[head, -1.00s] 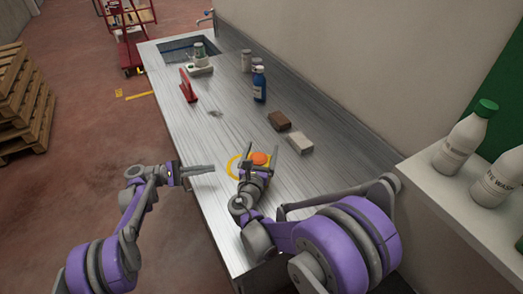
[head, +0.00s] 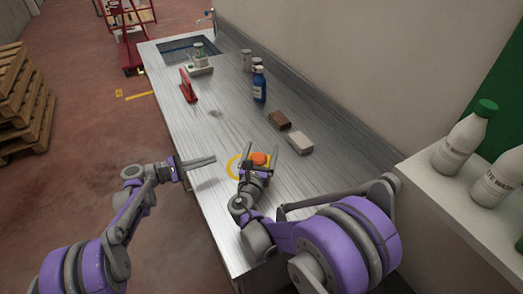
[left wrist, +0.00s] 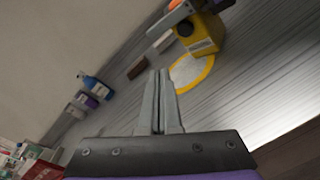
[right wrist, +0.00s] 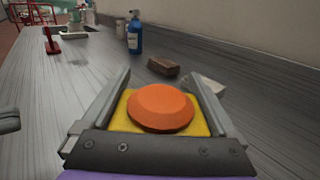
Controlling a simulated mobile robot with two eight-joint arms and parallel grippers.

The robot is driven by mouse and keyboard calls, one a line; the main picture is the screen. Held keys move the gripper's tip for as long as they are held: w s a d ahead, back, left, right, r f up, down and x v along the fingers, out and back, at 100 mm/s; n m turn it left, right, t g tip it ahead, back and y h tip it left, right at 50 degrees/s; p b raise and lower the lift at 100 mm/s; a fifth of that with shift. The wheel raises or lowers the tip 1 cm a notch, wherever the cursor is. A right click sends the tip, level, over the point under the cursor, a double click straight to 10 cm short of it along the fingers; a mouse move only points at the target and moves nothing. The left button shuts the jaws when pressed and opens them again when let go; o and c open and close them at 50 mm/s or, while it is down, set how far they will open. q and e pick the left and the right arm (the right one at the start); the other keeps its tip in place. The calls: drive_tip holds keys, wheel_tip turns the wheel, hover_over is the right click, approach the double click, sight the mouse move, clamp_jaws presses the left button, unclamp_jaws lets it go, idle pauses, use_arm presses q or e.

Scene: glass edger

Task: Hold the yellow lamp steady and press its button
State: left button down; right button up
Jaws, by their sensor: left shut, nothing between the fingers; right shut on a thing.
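The yellow lamp (left wrist: 203,36) stands on the metal counter, partly over a yellow-rimmed ring (left wrist: 207,74). Its orange domed top (right wrist: 161,107) faces up, with yellow housing around it. In the head view the orange top (head: 259,158) shows between the fingers of my right gripper (head: 268,143), which is shut on the lamp with a finger on either side. My left gripper (head: 214,159) is shut and empty, left of the lamp and apart from it; its closed fingers also show in the left wrist view (left wrist: 159,72).
A brown block (head: 279,120) and a pale block (head: 300,142) lie beyond the lamp near the wall. A blue bottle (head: 259,85) and a red stand (head: 188,85) are further back. White bottles (head: 459,140) stand on a shelf at right.

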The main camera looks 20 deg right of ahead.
use_arm(q)
drive_tip(key=shift+w+a+r+n+t+y, duration=0.1)
drive_tip(key=shift+w+r+n+t+y, duration=0.1)
drive_tip(key=shift+n+t+y, duration=0.55)
drive_tip(key=shift+t, duration=0.35)
drive_tip(key=shift+s+d, duration=0.7)
drive_tip(key=shift+d, duration=0.55)
drive_tip(key=shift+s+d, duration=0.75)
drive_tip(key=shift+d, duration=0.45)
drive_tip(key=shift+s+d, duration=0.7)
drive_tip(key=shift+d, duration=0.55)
drive_tip(key=shift+d, duration=0.15)
drive_tip(key=shift+s+d, duration=0.2)
drive_tip(key=shift+d, duration=0.05)
drive_tip(key=shift+a, duration=0.1)
drive_tip(key=shift+w+a, duration=0.2)
drive_tip(key=shift+a, duration=0.2)
